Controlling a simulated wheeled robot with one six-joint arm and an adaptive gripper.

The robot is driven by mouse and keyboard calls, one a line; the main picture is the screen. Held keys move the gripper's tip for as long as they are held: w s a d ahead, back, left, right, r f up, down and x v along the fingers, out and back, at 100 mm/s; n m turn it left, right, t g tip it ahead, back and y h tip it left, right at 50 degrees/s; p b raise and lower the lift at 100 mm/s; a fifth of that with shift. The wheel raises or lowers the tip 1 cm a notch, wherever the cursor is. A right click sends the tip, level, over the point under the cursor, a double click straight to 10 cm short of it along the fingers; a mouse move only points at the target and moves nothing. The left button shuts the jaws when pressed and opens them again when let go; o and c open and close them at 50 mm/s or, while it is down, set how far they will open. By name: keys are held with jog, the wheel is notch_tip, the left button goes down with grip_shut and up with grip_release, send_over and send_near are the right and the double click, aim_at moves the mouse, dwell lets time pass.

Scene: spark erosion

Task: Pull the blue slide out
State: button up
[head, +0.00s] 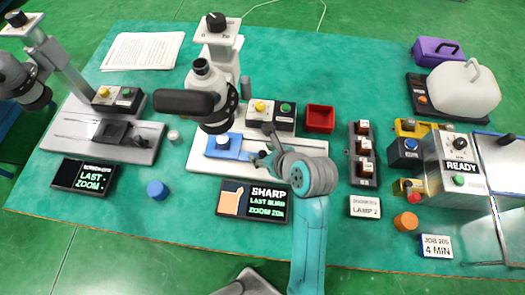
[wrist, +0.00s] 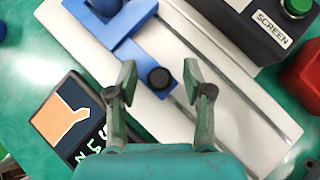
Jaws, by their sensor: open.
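The blue slide (head: 216,150) lies on the white base (head: 208,168) of the middle microscope, with a round blue piece on it. In the wrist view the blue slide (wrist: 146,57) runs from upper left toward the middle and ends in a black knob (wrist: 160,78). My gripper (wrist: 159,75) is open, with one finger to each side of the knob; I see gaps between the fingers and the knob. In the head view my gripper (head: 264,157) is at the right end of the slide, and my arm partly hides it.
A screen reading SHARP (head: 253,202) lies in front of the base. A button box (head: 271,116) and a red tray (head: 320,118) stand behind my gripper. A lamp rack (head: 363,155) is to the right. A blue cap (head: 157,189) lies left of the screen.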

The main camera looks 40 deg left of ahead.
jog(key=shift+a+f, duration=0.2)
jog(key=shift+f, duration=0.05)
grip_shut()
jog(key=shift+w+d, duration=0.1)
jog(key=w+d, duration=0.2)
jog(key=d, duration=0.2)
jog(key=w+d, duration=0.3)
jog(key=d, duration=0.1)
jog(key=w+d, duration=0.2)
jog(key=d, duration=0.2)
jog(key=shift+w+d, duration=0.25)
jog(key=shift+w, duration=0.1)
grip_release()
